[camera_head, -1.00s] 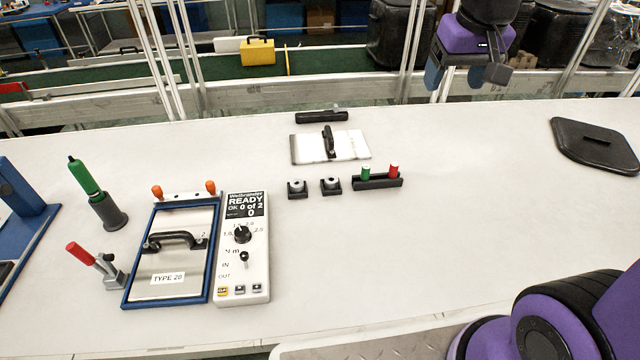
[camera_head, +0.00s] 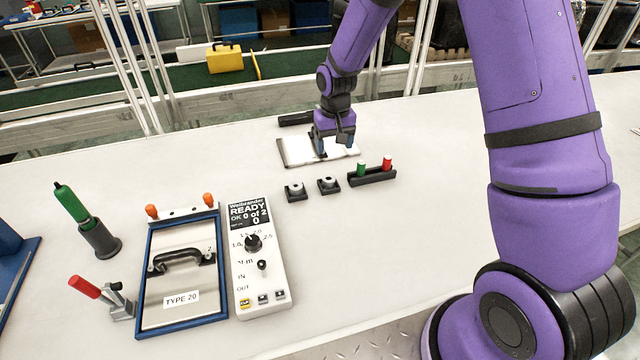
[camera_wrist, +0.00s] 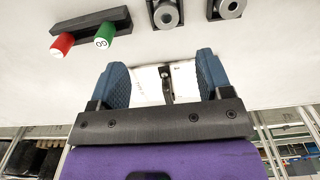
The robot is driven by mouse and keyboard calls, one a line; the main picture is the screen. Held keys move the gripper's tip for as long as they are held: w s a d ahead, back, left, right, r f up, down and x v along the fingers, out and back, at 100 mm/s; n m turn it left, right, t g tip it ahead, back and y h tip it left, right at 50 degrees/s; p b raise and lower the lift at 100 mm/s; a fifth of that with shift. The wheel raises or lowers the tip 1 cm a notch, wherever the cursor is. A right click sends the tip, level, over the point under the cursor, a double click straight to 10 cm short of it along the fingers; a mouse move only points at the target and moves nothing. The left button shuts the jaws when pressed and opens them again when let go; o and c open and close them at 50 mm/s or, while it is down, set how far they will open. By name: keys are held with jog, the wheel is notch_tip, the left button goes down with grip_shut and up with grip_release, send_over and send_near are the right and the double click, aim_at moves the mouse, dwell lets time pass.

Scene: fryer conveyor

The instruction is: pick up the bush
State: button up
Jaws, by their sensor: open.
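Two small grey ring-shaped bushes sit in square black holders on the white table, the left one (camera_head: 295,188) and the right one (camera_head: 328,183) in the head view. Both also show at the top of the wrist view, one near the middle (camera_wrist: 165,16) and one to its right (camera_wrist: 230,8). I cannot tell which one the task means. My gripper (camera_head: 334,150) is open and empty, just behind the holders and over a white plate (camera_head: 294,152) with a dark handle. In the wrist view, the plate's handle (camera_wrist: 166,85) shows between the blue fingers (camera_wrist: 164,75).
A black rack (camera_head: 372,177) with green and red plugs stands right of the holders. A black bar (camera_head: 296,118) lies behind the plate. At the left are a control box (camera_head: 262,285), a blue-framed TYPE 20 plate (camera_head: 182,318), a green-handled tool (camera_head: 85,220) and a red-handled clamp (camera_head: 100,295).

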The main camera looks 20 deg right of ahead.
aim_at(329, 177)
jog(key=f, duration=0.8)
jog(key=a+f, duration=0.1)
jog(key=f, duration=0.3)
jog(key=shift+w+f, duration=0.3)
jog(key=shift+w, duration=0.1)
jog(key=c, duration=1.1)
